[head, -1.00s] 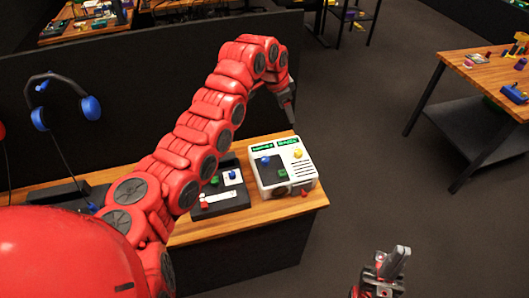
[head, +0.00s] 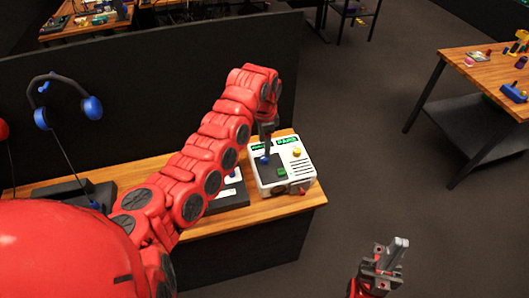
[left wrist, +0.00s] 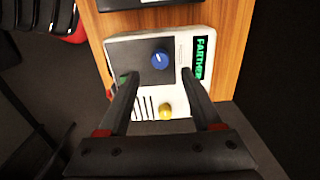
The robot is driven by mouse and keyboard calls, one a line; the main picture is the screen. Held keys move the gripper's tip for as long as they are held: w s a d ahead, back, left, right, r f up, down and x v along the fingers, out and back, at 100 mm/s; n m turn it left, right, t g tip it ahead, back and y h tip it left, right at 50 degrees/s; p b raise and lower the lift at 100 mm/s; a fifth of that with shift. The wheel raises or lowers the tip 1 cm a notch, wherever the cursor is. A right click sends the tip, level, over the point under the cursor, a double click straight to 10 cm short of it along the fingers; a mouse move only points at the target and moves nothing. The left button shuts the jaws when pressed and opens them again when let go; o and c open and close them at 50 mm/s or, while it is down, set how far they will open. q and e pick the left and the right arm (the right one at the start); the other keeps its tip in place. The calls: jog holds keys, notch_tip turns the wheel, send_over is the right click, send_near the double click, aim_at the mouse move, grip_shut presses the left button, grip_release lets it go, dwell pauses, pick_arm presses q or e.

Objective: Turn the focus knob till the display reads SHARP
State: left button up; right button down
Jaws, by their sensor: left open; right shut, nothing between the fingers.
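The white device (head: 300,170) stands on the wooden bench with a dark panel on its top. A blue knob (left wrist: 161,58) with a pale mark sits on that panel; it also shows in the head view (head: 263,160). The display (left wrist: 201,58) reads FARTHER in green in the left wrist view. My left gripper (left wrist: 160,76) is open above the panel. Its two fingers reach down on either side of the blue knob in that view, with nothing seen between them touching it. My right gripper (head: 400,243) is shut and empty, away from the bench at lower right.
A yellow ball (left wrist: 166,112) and a partly hidden green control (left wrist: 124,78) are on the device. A dark box (head: 228,195) stands left of it, mostly behind my arm. Another table (head: 478,70) is at right beyond open floor.

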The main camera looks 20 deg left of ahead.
aim_at(264, 157)
pick_arm(q)
notch_tip(264, 157, down, 6)
jog(key=shift+f+p, duration=0.2)
jog(key=shift+p, duration=0.5)
grip_shut()
